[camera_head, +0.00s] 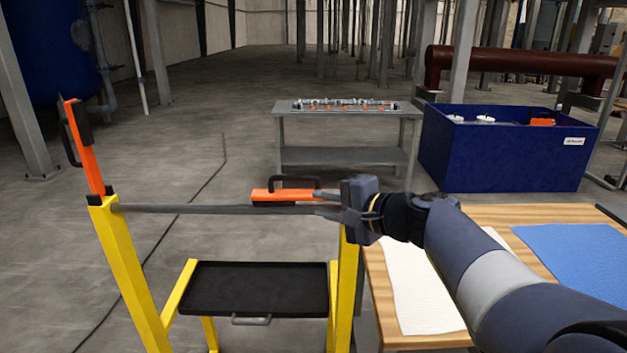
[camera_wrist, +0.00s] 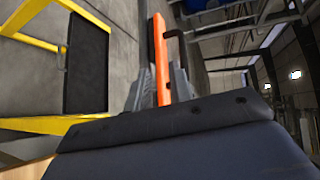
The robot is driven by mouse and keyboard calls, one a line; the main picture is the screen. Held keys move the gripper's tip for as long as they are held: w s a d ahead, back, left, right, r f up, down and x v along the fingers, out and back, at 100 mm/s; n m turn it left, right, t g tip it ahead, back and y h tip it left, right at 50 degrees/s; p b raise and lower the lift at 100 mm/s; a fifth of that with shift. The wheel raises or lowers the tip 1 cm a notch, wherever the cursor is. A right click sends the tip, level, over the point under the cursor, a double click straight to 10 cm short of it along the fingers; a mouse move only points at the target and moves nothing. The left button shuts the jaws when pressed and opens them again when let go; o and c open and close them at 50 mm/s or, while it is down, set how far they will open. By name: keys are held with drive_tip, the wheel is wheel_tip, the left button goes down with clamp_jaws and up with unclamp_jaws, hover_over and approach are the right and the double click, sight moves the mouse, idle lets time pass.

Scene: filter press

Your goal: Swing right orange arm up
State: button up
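The right orange arm (camera_head: 285,195) lies roughly level near the top of the yellow frame's right post (camera_head: 347,290), with a black handle (camera_head: 293,181) on its upper side. My gripper (camera_head: 328,204) is at its right end, pointing left. In the wrist view the orange bar (camera_wrist: 160,45) runs out between the two grey fingers (camera_wrist: 160,85), one on each side. Whether both fingers press on it or stand slightly apart is hard to tell. The left orange arm (camera_head: 90,160) stands up, tilted slightly left, on the left yellow post (camera_head: 128,270).
A grey rod (camera_head: 220,209) spans the posts above a black tray (camera_head: 258,288). A wooden table (camera_head: 480,218) with white and blue cloths is at right. A grey bench (camera_head: 345,118) and a blue bin (camera_head: 490,160) stand behind.

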sight(300, 179)
drive_tip(key=shift+m+t, duration=0.5)
drive_tip(key=shift+m, duration=0.1)
drive_tip(key=w+a, duration=0.2)
drive_tip(key=w, duration=0.1)
drive_tip(key=w+a+p, duration=0.1)
drive_tip(key=w+a, duration=0.1)
drive_tip(key=w, duration=0.2)
drive_tip(key=w+a, duration=0.1)
drive_tip(key=w, duration=0.2)
drive_tip(key=shift+w+a+r+p, duration=0.2)
drive_tip(key=shift+a+p, duration=0.1)
drive_tip(key=shift+a, duration=0.1)
drive_tip(key=shift+c, duration=0.3)
clamp_jaws()
